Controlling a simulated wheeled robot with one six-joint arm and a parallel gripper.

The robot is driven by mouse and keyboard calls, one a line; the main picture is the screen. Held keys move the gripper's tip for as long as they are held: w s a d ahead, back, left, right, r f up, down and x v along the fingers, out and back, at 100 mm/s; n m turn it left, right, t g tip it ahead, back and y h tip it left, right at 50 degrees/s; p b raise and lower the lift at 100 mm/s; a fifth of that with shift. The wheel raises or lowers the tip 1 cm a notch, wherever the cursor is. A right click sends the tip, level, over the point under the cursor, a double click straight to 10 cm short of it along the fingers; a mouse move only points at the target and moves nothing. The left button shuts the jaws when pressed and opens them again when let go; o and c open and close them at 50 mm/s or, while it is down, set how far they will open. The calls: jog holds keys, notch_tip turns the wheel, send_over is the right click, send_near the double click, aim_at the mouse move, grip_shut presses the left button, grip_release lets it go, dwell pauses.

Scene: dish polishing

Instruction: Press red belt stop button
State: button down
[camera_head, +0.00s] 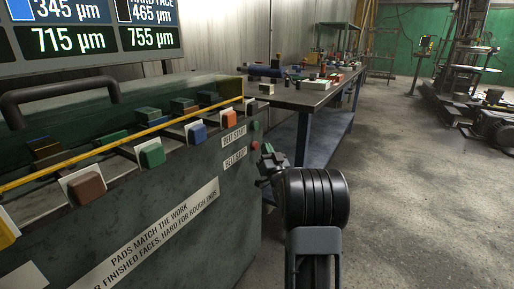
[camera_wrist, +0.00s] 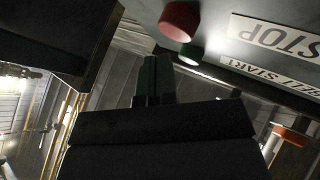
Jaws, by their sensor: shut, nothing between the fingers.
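The red belt stop button (camera_head: 255,145) is a small round button on the right end of the grey machine panel, beside the BELT STOP label (camera_head: 235,158). In the wrist view the red button (camera_wrist: 180,20) stands out from the panel at the top. The green start button (camera_head: 255,126) is just above the red one; it also shows in the wrist view (camera_wrist: 190,54). My gripper (camera_head: 266,149) is close to the right of the red button. In the wrist view its shut fingers (camera_wrist: 154,60) hold nothing and appear apart from the red button.
Colored pads on white plates line the machine front, with a yellow rail (camera_head: 120,146) above them. A workbench (camera_head: 310,97) with loose parts stands behind my gripper. Open concrete floor (camera_head: 410,190) lies to the right.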

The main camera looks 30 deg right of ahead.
jog(key=shift+w+a+b, duration=0.5)
jog(key=shift+w+b, duration=0.15)
jog(key=shift+w, duration=0.15)
dwell(1.4)
jog(key=shift+s+d, duration=0.1)
dwell(0.4)
jog(key=shift+s+d+b, duration=0.35)
jog(key=shift+s+b, duration=0.1)
jog(key=shift+s, duration=0.25)
jog(key=shift+s+d+b, duration=0.25)
jog(key=shift+s+d, duration=0.15)
jog(key=shift+s, duration=0.35)
jog(key=shift+s+d+b, duration=0.2)
jog(key=shift+s+d, duration=0.2)
jog(key=shift+s, duration=0.3)
jog(key=shift+s+d+b, duration=0.25)
jog(key=shift+s+d, duration=0.15)
jog(key=shift+s, duration=0.35)
